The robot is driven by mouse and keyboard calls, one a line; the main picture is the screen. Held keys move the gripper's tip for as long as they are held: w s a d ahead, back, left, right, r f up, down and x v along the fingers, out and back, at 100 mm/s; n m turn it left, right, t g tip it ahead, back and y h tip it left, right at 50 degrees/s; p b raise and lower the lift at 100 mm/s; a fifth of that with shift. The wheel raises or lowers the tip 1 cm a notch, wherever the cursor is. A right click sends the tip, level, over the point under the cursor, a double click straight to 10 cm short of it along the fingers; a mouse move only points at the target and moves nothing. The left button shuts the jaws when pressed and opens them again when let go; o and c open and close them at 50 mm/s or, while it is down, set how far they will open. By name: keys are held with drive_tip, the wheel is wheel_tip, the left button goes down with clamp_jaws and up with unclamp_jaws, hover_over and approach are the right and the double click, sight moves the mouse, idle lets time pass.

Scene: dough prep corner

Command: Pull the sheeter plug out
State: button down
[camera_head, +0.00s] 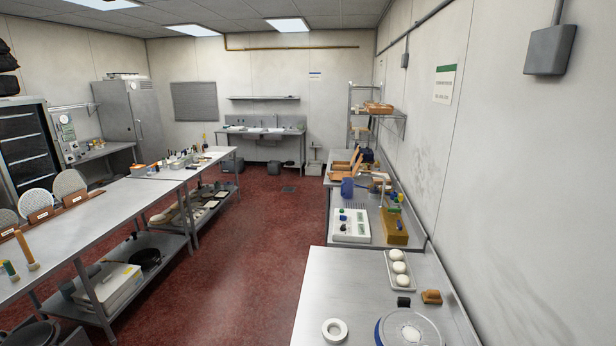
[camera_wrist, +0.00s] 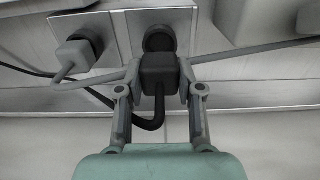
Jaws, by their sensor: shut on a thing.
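In the wrist view my gripper (camera_wrist: 161,90) is shut on a black plug (camera_wrist: 160,69), one finger on each side of its body. The plug is in front of a round dark socket (camera_wrist: 159,38) in a metal wall plate (camera_wrist: 121,28). The socket's upper part shows above the plug. I cannot tell whether the plug's pins are still in it. A black cord (camera_wrist: 150,124) bends down from the plug and runs off to the left. No label shows that names the plug. The head view does not show my gripper or this plug.
A grey plug (camera_wrist: 76,53) sits in a second socket on the left, its grey cord passing close to my left finger. Another grey cord (camera_wrist: 262,49) runs off to the right. In the head view, a steel bench (camera_head: 325,293) holds dough balls (camera_head: 398,267) and a tape roll (camera_head: 334,330).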

drive_tip(key=shift+r+p, duration=0.6)
drive_tip(key=shift+r, duration=0.15)
